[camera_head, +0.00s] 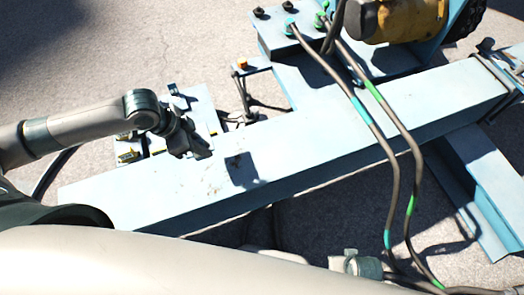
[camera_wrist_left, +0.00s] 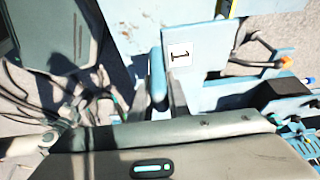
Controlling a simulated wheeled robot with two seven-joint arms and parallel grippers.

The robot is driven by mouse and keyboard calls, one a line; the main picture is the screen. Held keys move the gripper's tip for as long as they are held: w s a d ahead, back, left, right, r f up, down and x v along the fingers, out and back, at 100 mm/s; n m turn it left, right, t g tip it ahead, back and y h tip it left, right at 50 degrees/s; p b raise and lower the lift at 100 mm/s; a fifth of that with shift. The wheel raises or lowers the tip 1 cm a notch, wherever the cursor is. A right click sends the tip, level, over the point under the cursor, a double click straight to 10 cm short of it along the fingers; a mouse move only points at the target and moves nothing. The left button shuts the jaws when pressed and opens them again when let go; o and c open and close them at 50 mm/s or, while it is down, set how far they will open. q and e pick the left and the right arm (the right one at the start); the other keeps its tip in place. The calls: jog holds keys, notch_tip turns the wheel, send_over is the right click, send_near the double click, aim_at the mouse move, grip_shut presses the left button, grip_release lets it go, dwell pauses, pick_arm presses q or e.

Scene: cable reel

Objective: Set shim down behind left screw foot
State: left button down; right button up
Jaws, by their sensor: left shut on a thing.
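My left gripper (camera_head: 193,143) is over the near left part of the long light-blue beam (camera_head: 330,135), close to its far edge. In the left wrist view, it is shut on a narrow light-blue piece (camera_wrist_left: 157,76), which looks like the shim, held upright between the fingers. In the head view the arm hides this piece. An orange-capped post (camera_head: 242,64) on a small blue bracket, perhaps the left screw foot, stands past the beam, to the right of the gripper. It also shows at the right of the left wrist view (camera_wrist_left: 287,62). My right gripper is not in view.
A light-blue plate with yellow fittings (camera_head: 203,108) lies beyond the arm. Dark cables (camera_head: 395,150) with green and teal bands hang across the beam. A yellow drum-like part (camera_head: 405,20) is at the far right.

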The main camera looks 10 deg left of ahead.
pick_arm(q)
jog(key=w+d+f, duration=0.3)
jog(key=d+f, duration=0.4)
jog(key=d, duration=0.4)
jog(key=shift+d, duration=0.15)
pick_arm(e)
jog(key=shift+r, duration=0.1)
pick_arm(q)
jog(key=shift+f, duration=0.25)
notch_tip(320, 180, down, 3)
jog(key=shift+s+r, duration=0.1)
jog(key=shift+f, duration=0.3)
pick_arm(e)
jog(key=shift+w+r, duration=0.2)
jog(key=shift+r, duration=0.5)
pick_arm(q)
jog(key=shift+f, duration=0.15)
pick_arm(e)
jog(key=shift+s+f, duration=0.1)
